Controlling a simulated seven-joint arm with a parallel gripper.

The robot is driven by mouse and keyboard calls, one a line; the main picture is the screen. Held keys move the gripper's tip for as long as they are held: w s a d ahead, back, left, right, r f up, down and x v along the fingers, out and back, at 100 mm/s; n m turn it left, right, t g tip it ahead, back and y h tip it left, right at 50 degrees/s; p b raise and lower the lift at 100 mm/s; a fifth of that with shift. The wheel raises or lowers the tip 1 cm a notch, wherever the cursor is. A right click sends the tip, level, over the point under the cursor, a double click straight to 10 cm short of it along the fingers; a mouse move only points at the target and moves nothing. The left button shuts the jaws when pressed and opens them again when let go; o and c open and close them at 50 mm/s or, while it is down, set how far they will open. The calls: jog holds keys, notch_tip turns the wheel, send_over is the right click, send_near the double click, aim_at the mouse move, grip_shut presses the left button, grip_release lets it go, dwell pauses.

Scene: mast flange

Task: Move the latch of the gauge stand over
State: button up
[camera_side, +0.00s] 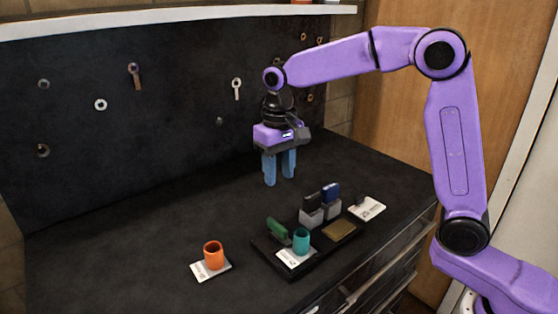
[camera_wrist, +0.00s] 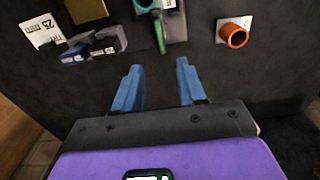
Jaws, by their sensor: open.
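My gripper (camera_side: 279,178) hangs fingers-down above the bench, behind the dark tray, apart from everything. Its blue fingers are open and empty; they also show in the wrist view (camera_wrist: 158,66). A green bar-like part (camera_side: 278,230), which may be the latch, stands at the tray's left end beside a teal cup (camera_side: 302,241). The green part also shows in the wrist view (camera_wrist: 160,36), beyond the fingertips. I cannot tell for sure which part is the gauge stand, or which way the latch lies.
The dark tray (camera_side: 283,270) also bears grey holders (camera_side: 312,217) with black and blue blocks, and a brass plate (camera_side: 341,231). An orange cup (camera_side: 213,254) on a white card stands left. Another labelled card (camera_side: 368,208) lies right. The bench's left side is clear; a dark pegboard (camera_side: 180,120) rises behind.

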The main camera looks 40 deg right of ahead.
notch_tip(320, 180, up, 2)
jog(key=shift+r, duration=0.1)
dwell(0.4)
jog(key=s+d+f+n, duration=0.2)
jog(key=s+d+n, duration=0.1)
jog(key=s, duration=0.7)
jog(key=s+d+f+n, duration=0.2)
jog(key=s+n, duration=0.3)
jog(key=s, duration=0.5)
jog(key=s+d+f+n, duration=0.3)
jog(key=s+n, duration=0.1)
jog(key=s, duration=0.7)
jog(key=shift+d+f+n, duration=0.3)
jog(key=shift+d+n, duration=0.05)
jog(key=shift+n, duration=0.05)
